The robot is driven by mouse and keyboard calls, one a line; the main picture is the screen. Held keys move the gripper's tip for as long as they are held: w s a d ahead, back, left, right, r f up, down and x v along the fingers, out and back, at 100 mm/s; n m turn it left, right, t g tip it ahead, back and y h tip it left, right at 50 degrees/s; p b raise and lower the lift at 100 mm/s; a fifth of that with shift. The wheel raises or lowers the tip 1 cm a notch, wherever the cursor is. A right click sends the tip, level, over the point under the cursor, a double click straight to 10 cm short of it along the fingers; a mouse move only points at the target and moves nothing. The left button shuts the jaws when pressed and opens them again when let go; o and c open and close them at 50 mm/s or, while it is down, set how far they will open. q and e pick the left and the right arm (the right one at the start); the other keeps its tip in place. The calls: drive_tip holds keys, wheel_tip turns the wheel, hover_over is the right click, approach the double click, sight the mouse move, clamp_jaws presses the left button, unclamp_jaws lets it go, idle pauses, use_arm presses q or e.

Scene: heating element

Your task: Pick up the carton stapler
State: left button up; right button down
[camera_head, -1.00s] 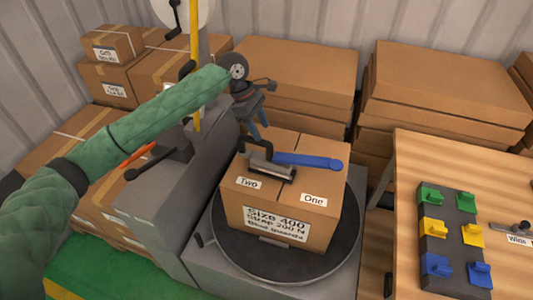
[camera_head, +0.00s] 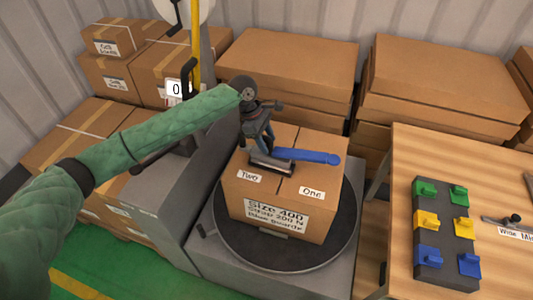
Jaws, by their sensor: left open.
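The carton stapler (camera_head: 308,156), with a long blue handle and a dark grey metal body, lies on top of a closed cardboard box (camera_head: 283,205). The box has labels "Two", "One" and "Size 400" and stands on a round dark turntable. My left gripper (camera_head: 262,150) comes down from the green-sleeved arm over the left end of the stapler. Its fingers are open at the stapler's grey body and partly cover it. I cannot tell whether they touch it. My right gripper is not in view.
The dark turntable (camera_head: 232,248) sits on a grey machine with a yellow mast (camera_head: 195,50). A wooden table (camera_head: 400,200) at right holds a dark board (camera_head: 428,270) with green, yellow and blue clips. Stacked cartons (camera_head: 290,75) stand behind.

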use_arm(q)
clamp_jaws()
drive_tip(key=shift+r, duration=0.15)
idle(1.2)
